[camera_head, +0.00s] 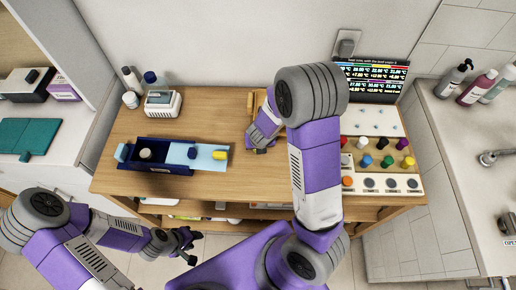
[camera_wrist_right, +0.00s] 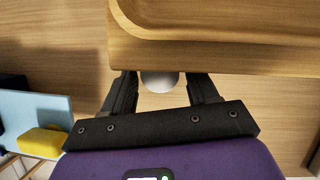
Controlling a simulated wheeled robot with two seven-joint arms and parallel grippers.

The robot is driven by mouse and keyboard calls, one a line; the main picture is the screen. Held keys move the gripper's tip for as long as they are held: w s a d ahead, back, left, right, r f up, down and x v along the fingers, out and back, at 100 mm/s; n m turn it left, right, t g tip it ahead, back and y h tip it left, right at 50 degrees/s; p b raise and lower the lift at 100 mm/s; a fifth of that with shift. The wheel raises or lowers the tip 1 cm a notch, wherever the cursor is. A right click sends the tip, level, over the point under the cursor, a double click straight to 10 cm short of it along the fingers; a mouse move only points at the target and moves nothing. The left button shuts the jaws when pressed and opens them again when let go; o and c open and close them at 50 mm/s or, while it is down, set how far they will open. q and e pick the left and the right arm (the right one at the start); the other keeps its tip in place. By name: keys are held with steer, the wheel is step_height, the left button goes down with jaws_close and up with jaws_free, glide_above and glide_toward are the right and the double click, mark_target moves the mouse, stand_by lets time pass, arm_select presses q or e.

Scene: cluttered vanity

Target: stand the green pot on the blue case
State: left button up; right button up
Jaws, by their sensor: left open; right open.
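The dark blue case (camera_head: 160,170) stands at the left front of the wooden vanity top, with a pale blue panel (camera_head: 205,152) at its right side. No green pot can be made out for sure in either view. My right gripper (camera_head: 261,149) is low over the vanity, right of the case and partly hidden by its arm. In the right wrist view its fingers (camera_wrist_right: 160,95) are apart, with a pale round thing (camera_wrist_right: 159,82) showing between them; I cannot tell whether they touch it. My left gripper (camera_head: 190,246) is open, in front of and below the vanity's front edge.
A yellow block (camera_head: 220,155) is on the pale blue panel. A raised wooden board (camera_wrist_right: 230,40) lies just beyond my right fingers. A white box (camera_head: 162,103) and bottles stand at the back left. A panel of coloured pegs (camera_head: 376,160) fills the right.

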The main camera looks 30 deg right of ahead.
steer(key=c, duration=0.9)
steer(key=shift+c, duration=0.2)
steer(key=shift+r, duration=0.15)
